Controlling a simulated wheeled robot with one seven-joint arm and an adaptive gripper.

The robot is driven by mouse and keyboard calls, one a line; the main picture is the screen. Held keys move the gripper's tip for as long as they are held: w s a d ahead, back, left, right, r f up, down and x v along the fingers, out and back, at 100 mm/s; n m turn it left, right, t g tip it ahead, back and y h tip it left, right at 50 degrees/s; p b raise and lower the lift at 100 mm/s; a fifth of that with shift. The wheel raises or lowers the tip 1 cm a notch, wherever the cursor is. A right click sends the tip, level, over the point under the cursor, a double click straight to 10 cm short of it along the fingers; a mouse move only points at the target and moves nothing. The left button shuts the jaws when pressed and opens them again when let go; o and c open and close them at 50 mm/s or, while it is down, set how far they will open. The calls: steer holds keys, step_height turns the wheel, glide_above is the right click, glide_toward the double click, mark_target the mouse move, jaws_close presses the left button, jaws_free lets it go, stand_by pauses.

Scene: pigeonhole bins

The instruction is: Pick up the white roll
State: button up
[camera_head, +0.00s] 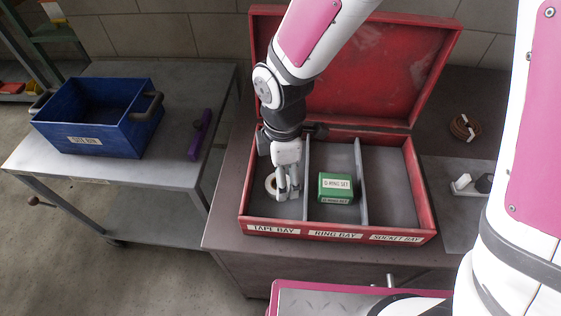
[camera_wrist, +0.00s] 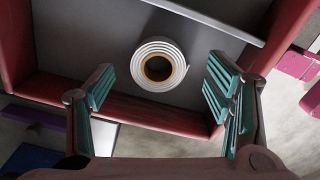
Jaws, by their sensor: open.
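The white roll (camera_wrist: 143,75) with a tan core lies on the floor of the tape bay, the left compartment of the red box. In the head view the roll (camera_head: 271,184) shows in part beside my gripper (camera_head: 288,192), which reaches down into that bay. In the wrist view my gripper (camera_wrist: 160,95) is open, with its teal-padded fingers spread wide. The roll shows between the fingers and a little beyond the line of their tips. Neither finger appears to touch it. The height between the fingers and the roll is hard to tell.
The red box (camera_head: 340,237) has a raised lid behind it and grey dividers; the right finger is near its wall. A green O-ring box (camera_head: 335,187) is in the ring bay. The socket bay (camera_head: 388,190) is empty. A blue bin (camera_head: 92,138) stands at left.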

steer(key=shift+w+f, duration=0.1)
steer(key=shift+f, duration=1.45)
steer(key=c, duration=1.1)
